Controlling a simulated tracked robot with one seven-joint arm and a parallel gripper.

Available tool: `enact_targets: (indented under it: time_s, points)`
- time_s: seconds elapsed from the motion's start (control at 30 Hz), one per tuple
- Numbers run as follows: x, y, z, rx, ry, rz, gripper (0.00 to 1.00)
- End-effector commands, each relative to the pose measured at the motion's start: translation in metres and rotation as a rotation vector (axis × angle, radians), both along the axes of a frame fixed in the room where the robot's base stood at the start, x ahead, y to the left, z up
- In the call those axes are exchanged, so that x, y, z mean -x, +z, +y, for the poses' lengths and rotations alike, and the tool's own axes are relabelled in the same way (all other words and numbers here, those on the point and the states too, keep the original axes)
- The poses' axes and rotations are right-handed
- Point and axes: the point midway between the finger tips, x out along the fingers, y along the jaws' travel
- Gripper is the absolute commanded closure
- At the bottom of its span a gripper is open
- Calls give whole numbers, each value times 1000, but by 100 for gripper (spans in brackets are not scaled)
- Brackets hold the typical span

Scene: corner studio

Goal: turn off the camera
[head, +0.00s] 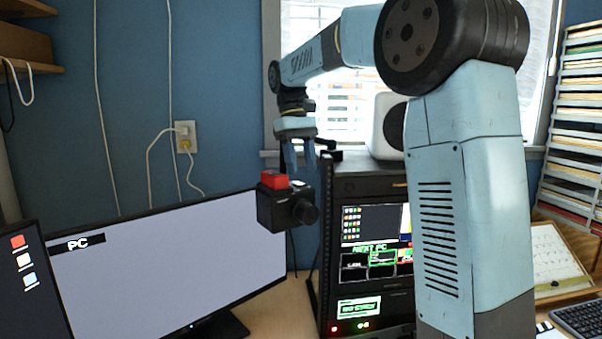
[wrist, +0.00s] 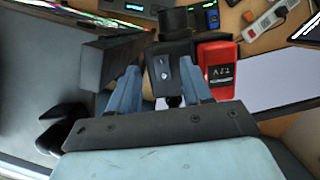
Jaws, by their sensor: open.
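The camera (head: 270,212) is a small black box with a round lens at its right side and a red block (head: 273,180) on top. It stands in front of the monitor's right end, and what bears it is hard to see. It also shows in the wrist view (wrist: 173,68), with the red block (wrist: 217,70) at its right and light markings on it. My gripper (head: 301,166) is just above the camera, fingers pointing down. In the wrist view the two blue fingers (wrist: 160,80) are apart, with the camera beyond and between them. I cannot tell whether they touch it.
A wide monitor (head: 150,265) labelled PC stands at the left on the desk (head: 275,312). A black equipment rack (head: 370,185) with lit screens stands close right of the camera. A white speaker-like box (head: 383,115) sits on it. A power strip (wrist: 270,18) shows in the wrist view.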

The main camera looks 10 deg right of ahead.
Motion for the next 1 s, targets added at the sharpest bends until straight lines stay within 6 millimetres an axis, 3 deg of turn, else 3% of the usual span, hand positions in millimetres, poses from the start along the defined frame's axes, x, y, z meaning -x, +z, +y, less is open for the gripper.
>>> enact_targets:
  time_s: [0.4,0.7,1.0]
  points:
    - [56,63,-7,0,0,-2,51]
    - [107,84,-13,0,-1,-2,51]
    - [136,97,-17,0,0,0,51]
